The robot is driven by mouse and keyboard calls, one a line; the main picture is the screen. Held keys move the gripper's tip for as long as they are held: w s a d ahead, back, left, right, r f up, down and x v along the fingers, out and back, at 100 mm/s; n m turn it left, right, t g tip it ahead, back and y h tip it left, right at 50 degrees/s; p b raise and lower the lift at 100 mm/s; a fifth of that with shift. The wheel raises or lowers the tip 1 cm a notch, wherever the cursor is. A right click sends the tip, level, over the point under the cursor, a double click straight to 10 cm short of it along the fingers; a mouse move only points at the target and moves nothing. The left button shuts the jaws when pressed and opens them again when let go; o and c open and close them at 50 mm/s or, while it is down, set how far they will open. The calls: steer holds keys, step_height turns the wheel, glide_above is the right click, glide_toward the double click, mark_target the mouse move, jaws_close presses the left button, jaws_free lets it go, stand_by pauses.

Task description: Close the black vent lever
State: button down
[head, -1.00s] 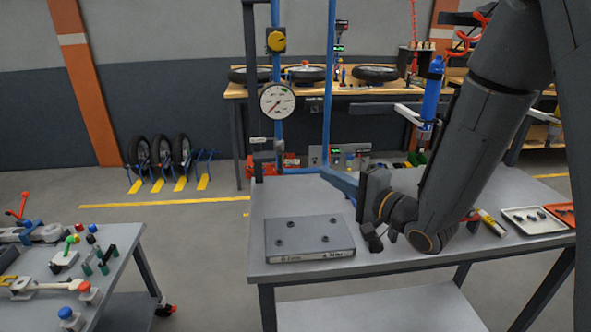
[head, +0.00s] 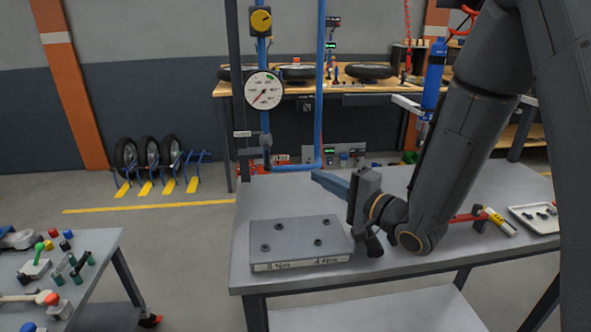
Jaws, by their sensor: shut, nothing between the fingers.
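My gripper (head: 318,175) is at the centre of the head view, its blue-grey fingers shut and empty, pointing left over the back of the grey table (head: 400,275). The fingertips appear just below and in front of the foot of the blue pipe (head: 322,80) in the picture; I cannot tell the gap. I cannot surely pick out the black vent lever. A dark fitting (head: 265,147) sits on the pipe below the white gauge (head: 264,90). A small black handle (head: 85,257) stands on the left bench.
A grey plate block with several holes (head: 293,243) lies on the table in front of my gripper. A red-and-yellow tool (head: 497,220) and a white tray (head: 540,225) lie at the right. The left bench (head: 95,290) holds several small coloured parts. Floor shows between bench and table.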

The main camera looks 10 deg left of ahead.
mark_target(267, 157)
steer(key=s+a+p+x, duration=0.1)
steer(key=s+p+x, duration=0.1)
steer(key=x, duration=1)
steer(key=shift+a+p, duration=0.55)
steer(key=shift+p, duration=0.05)
